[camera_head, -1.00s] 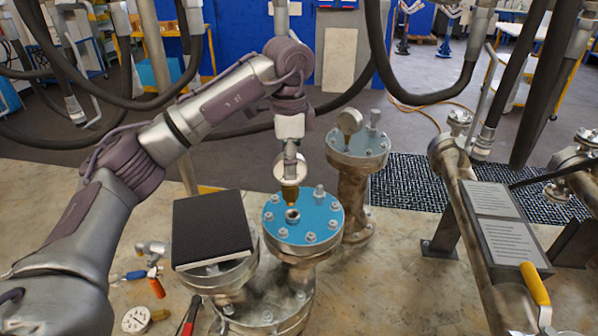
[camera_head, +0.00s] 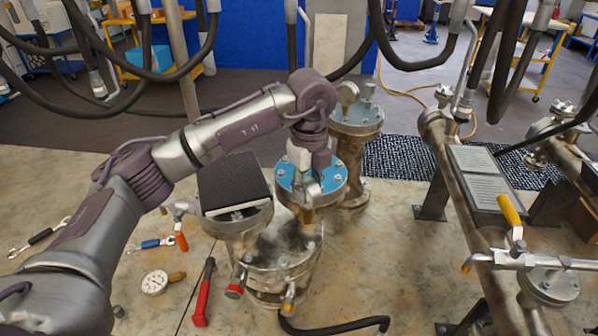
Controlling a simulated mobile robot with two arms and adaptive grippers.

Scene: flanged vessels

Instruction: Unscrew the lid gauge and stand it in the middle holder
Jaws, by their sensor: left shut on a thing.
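My left gripper (camera_head: 309,180) is seen from above over the blue flanged lid (camera_head: 284,176) of a metal vessel. It is shut on the lid gauge, which is mostly hidden by the gripper and wrist. I cannot tell how far the gauge's stem is from the lid's port. The lid has bolts around its rim. I cannot clearly make out a middle holder. A black ridged pad (camera_head: 233,182) with a pale front edge sits on a flange left of the lid. My right gripper is not in view.
A rear vessel (camera_head: 357,118) with its own gauge (camera_head: 348,92) stands behind the lid. Another gauge (camera_head: 155,282), a red-handled tool (camera_head: 203,295) and a wrench (camera_head: 40,237) lie at left. Pipework with a yellow handle (camera_head: 509,209) is at right. Hoses hang above.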

